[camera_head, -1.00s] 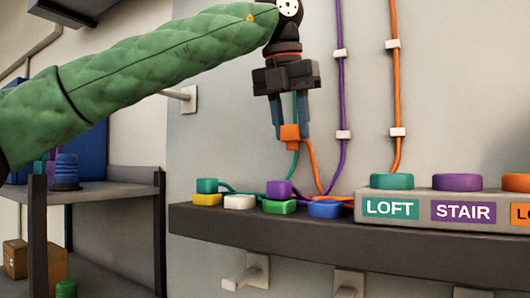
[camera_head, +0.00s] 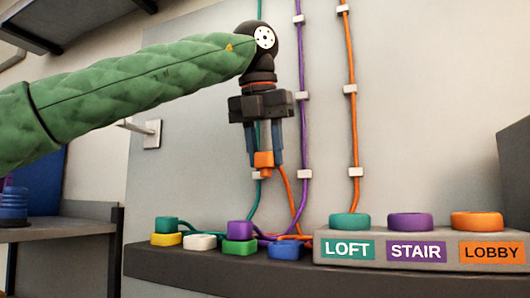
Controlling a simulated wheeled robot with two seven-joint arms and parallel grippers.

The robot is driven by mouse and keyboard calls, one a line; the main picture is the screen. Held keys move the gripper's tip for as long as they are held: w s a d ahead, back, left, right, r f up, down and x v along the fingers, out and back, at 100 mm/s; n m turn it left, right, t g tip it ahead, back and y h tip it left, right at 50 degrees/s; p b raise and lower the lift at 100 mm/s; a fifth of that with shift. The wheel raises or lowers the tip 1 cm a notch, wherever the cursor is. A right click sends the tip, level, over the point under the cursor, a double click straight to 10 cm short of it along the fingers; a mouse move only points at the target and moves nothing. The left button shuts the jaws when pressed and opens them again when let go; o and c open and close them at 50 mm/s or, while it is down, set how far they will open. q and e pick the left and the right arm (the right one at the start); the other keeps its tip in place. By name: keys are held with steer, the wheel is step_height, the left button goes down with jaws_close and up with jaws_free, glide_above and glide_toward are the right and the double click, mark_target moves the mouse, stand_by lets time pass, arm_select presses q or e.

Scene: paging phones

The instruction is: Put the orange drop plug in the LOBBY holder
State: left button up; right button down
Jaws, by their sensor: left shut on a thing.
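My left gripper (camera_head: 264,154) points down in front of the wall panel, shut on the orange drop plug (camera_head: 264,161). It holds the plug well above the shelf, with an orange cord (camera_head: 287,186) running down from it. The LOBBY holder (camera_head: 477,221) is an orange ring on the grey block at the right, above the orange LOBBY label (camera_head: 491,252). The held plug is up and to the left of it. My right gripper is not in view.
The teal LOFT holder (camera_head: 350,221) and purple STAIR holder (camera_head: 410,222) share the block (camera_head: 384,263). Several coloured blocks, including a purple one (camera_head: 240,228), sit left of it on the dark shelf (camera_head: 185,268). Cords run up the wall behind my gripper.

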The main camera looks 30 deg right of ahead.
arm_select(q)
steer(key=s+d, duration=0.7)
steer(key=s, duration=0.6)
steer(key=s+d, duration=0.8)
steer(key=s, duration=0.5)
steer(key=shift+s+d, duration=0.3)
stand_by(1.4)
